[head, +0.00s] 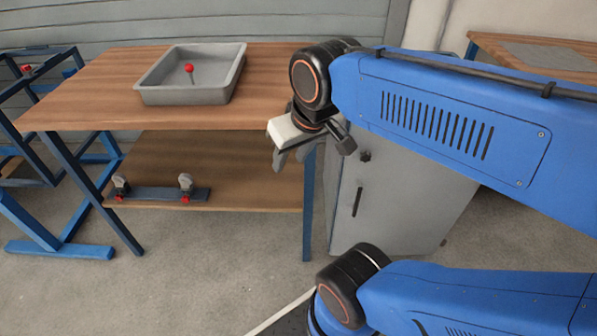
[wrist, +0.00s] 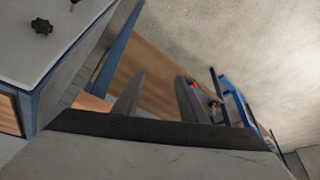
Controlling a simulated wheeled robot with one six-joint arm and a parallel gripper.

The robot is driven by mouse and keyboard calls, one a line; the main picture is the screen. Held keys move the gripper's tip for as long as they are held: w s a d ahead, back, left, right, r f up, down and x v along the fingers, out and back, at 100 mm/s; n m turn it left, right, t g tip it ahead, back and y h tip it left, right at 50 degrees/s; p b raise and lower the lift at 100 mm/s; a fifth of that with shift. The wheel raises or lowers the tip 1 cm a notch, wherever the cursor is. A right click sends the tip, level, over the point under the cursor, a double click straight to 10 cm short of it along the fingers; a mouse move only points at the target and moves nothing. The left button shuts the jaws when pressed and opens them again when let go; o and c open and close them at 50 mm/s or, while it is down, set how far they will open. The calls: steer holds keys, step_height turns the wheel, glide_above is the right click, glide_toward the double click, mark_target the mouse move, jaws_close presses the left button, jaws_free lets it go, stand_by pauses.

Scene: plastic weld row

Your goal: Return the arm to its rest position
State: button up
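My gripper (head: 281,157) hangs below my blue arm in the head view, in front of the right end of the wooden workbench. Its fingers point down and to the left. In the wrist view its two grey fingers (wrist: 155,97) stand apart with a gap between them. Nothing is held between them. The gripper does not appear to touch the bench or the cabinet.
The workbench (head: 90,107) carries a grey tray (head: 190,97) with a red-knobbed item (head: 189,69) inside. Its lower shelf (head: 250,170) holds a bar with two red-tipped clamps (head: 160,193). A grey cabinet (head: 400,205) stands right of the bench. Blue frames (head: 45,225) stand left. Front floor is open.

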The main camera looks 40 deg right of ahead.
steer(key=shift+s+d+f, duration=0.1)
steer(key=shift+s+f, duration=1.2)
steer(key=shift+f, duration=0.15)
